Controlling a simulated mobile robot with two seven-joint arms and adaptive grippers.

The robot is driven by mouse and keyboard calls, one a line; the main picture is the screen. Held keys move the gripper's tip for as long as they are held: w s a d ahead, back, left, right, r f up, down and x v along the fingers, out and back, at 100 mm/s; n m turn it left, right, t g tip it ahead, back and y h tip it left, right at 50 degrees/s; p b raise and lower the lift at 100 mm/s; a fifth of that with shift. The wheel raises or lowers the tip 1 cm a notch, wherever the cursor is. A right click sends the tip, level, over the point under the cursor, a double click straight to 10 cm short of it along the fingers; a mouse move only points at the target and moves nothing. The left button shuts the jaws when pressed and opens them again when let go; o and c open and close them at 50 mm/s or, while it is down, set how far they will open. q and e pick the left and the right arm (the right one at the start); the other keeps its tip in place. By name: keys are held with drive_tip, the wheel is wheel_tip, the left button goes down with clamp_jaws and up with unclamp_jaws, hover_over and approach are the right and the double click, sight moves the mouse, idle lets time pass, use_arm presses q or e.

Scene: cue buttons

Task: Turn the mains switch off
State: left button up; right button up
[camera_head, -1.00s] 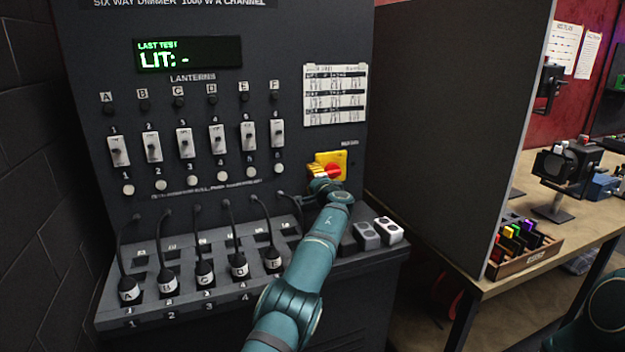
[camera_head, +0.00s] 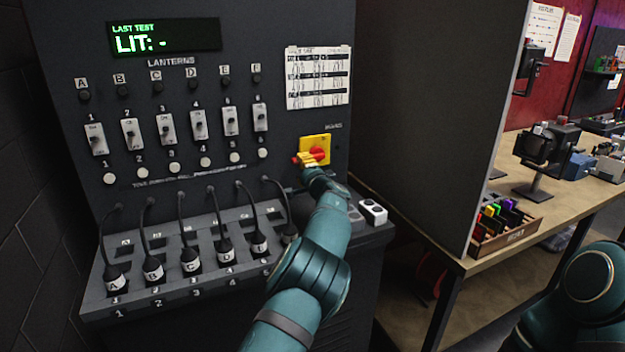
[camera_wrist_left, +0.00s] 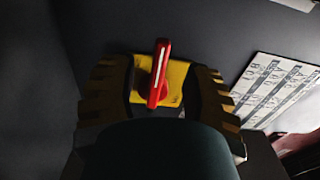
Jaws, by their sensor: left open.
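The mains switch (camera_head: 318,153) is a red rotary handle on a yellow plate at the right of the dark dimmer panel. In the left wrist view the red handle (camera_wrist_left: 159,74) stands nearly upright, tilted slightly, with a pale line along it. My left gripper (camera_head: 305,160) is at the switch, its yellow fingertips in front of the plate. In the wrist view its fingers (camera_wrist_left: 160,95) are open, one on each side of the handle, with gaps between. The head view hides part of the plate behind my gripper. My right gripper is not in view.
The panel carries a lit display (camera_head: 165,37), several sliders and round buttons, and a paper chart (camera_head: 319,77) above the switch. Plugged cables (camera_head: 187,240) rise from the sloping ledge below. A dark partition (camera_head: 430,110) and a workbench (camera_head: 560,215) stand to the right.

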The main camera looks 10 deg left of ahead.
use_arm(q)
drive_tip(key=v, duration=0.7)
drive_tip(key=shift+s, duration=0.15)
